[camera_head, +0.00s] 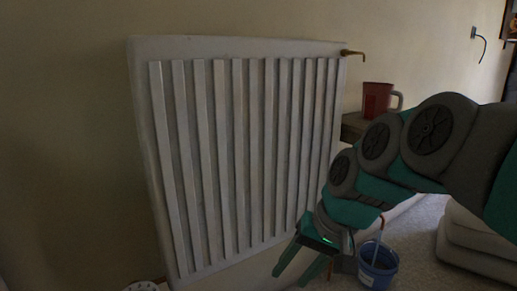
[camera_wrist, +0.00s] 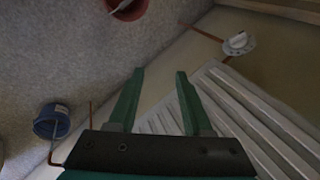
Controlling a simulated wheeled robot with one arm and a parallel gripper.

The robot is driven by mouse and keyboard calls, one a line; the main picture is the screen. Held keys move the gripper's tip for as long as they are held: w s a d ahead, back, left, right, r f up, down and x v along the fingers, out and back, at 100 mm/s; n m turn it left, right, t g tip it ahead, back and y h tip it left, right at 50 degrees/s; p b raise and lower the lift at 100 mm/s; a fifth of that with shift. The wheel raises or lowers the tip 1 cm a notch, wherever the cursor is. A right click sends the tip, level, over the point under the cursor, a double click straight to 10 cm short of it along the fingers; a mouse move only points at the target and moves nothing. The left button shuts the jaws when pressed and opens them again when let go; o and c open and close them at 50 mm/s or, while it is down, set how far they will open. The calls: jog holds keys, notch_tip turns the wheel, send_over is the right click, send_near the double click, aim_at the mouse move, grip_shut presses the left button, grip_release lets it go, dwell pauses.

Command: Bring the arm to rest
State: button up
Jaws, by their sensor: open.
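My gripper (camera_head: 292,281) hangs low in front of the radiator's lower right part in the head view, at the end of my green and grey arm, which reaches in from the right. Its two green fingers point down and to the left. In the wrist view my gripper (camera_wrist: 160,72) shows its fingers spread apart with nothing between them. The white ribbed radiator (camera_head: 243,150) stands against the wall; its ribs also show in the wrist view (camera_wrist: 250,112), beyond the right finger.
A blue bucket (camera_head: 378,270) with a stick in it stands close right of my gripper. A red jug (camera_head: 376,99) sits on a dark surface behind my arm. Grey stacked shapes (camera_head: 476,240) lie at the right. A copper pipe (camera_head: 351,53) juts from the radiator's top right.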

jog(key=s+d+f+n+g+h, duration=0.1)
jog(key=s+d+f+h, duration=0.15)
jog(key=s+f, duration=0.3)
jog(key=s+d+f+g+h, duration=0.1)
jog(key=s+d+f, duration=0.25)
jog(key=s, duration=0.35)
jog(key=s+d+f+n+g+h, duration=0.1)
jog(key=s+d+f, duration=0.2)
jog(key=s+f, duration=0.25)
notch_tip(320, 180, up, 15)
jog(key=p, duration=1.4)
jog(key=shift+a+f, duration=0.15)
jog(key=shift+a, duration=0.05)
jog(key=shift+s, duration=0.1)
